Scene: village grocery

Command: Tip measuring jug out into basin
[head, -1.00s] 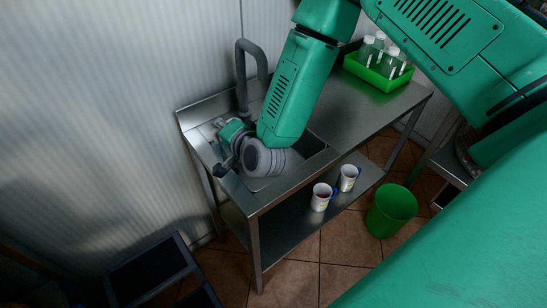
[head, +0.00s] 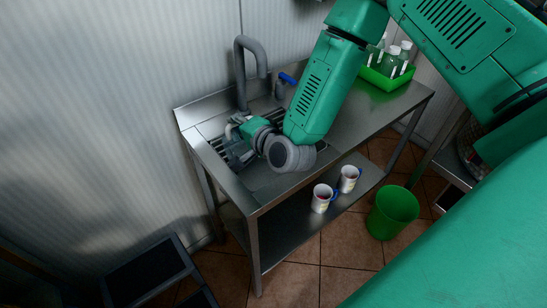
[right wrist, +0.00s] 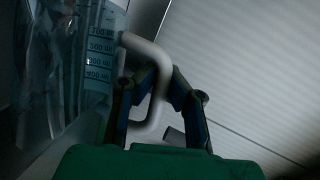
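The measuring jug (right wrist: 62,75) is clear, with a dark printed scale and a pale handle (right wrist: 162,75); it fills the left of the right wrist view. My right gripper (right wrist: 150,88) has its fingers closed around the handle. In the head view my right gripper (head: 236,150) is over the basin (head: 262,178), the steel sink in the counter. A bit of pale handle shows beside it; most of the jug is hidden there. My left gripper is out of view.
A grey spout (head: 242,75) and a blue-handled tap (head: 287,78) stand behind the basin. A green tray (head: 385,80) of bottles is on the counter's right. Two mugs (head: 321,198) stand on the lower shelf. A green bucket (head: 392,212) is on the floor.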

